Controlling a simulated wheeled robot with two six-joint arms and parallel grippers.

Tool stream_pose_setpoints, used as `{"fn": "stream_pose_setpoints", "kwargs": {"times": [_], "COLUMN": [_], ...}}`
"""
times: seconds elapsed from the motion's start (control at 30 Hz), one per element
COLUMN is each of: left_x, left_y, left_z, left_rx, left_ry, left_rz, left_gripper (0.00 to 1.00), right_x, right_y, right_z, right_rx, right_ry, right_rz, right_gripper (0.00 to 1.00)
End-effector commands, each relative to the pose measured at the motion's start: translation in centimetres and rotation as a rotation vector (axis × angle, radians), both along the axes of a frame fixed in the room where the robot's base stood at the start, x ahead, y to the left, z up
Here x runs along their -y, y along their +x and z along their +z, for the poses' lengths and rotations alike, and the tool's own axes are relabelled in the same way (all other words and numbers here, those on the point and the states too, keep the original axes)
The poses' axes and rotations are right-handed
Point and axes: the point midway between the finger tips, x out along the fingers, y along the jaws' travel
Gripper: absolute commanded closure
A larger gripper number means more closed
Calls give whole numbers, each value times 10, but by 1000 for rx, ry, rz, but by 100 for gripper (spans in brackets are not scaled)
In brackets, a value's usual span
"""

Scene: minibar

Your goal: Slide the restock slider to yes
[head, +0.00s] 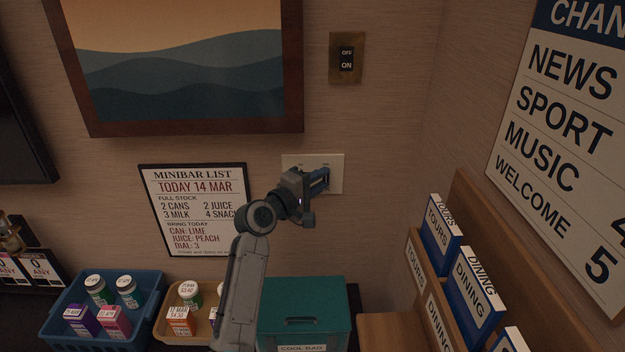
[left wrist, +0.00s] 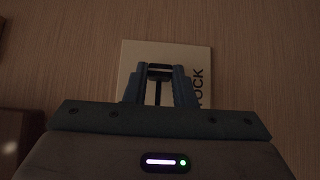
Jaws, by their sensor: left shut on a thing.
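The restock slider's pale plate (head: 337,172) is on the wall right of the minibar list, partly hidden by my left gripper (head: 319,180). The left wrist view shows the plate (left wrist: 136,56) with sideways lettering ending in "OCK" at its right. There my left gripper (left wrist: 160,80) is shut on the dark slider knob (left wrist: 160,71), one finger on each side. A dark slot runs from the knob toward the gripper's body. The yes mark cannot be read. My right gripper is not in view.
A minibar list (head: 195,207) hangs left of the plate and an off/on switch (head: 346,58) above it. Below stand a teal cool bag (head: 303,312), a blue bin (head: 60,310) and an orange tray (head: 165,325) of goods. A wooden brochure rack (head: 470,200) is at right.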

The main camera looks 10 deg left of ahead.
Motion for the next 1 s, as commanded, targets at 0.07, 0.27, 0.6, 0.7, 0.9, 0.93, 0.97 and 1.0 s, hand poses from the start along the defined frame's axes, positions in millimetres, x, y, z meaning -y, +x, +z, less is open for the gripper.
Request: {"fn": "stream_pose_setpoints", "kwargs": {"times": [0.07,0.27,0.6,0.7,0.9,0.93,0.97,1.0], "left_x": [1,0,-4,-11,-33,-36,-40,-43], "left_y": [0,0,-5,-16,-50,-55,-60,-66], "left_z": [-1,-1,-1,-3,-5,-5,-5,-4], "left_rx": [-3,-2,0,1,1,1,1,0], "left_ry": [-1,-2,-1,0,3,4,3,4], "left_rz": [-2,-2,0,0,0,1,1,0], "left_gripper": [100,55,55,55,55,55,55,55], "right_x": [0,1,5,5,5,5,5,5], "right_y": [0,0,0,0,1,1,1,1], "right_z": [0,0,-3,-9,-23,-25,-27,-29], "right_rx": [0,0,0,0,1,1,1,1], "right_ry": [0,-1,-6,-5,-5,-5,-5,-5], "right_rz": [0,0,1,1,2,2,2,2], "right_gripper": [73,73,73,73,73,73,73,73]}}
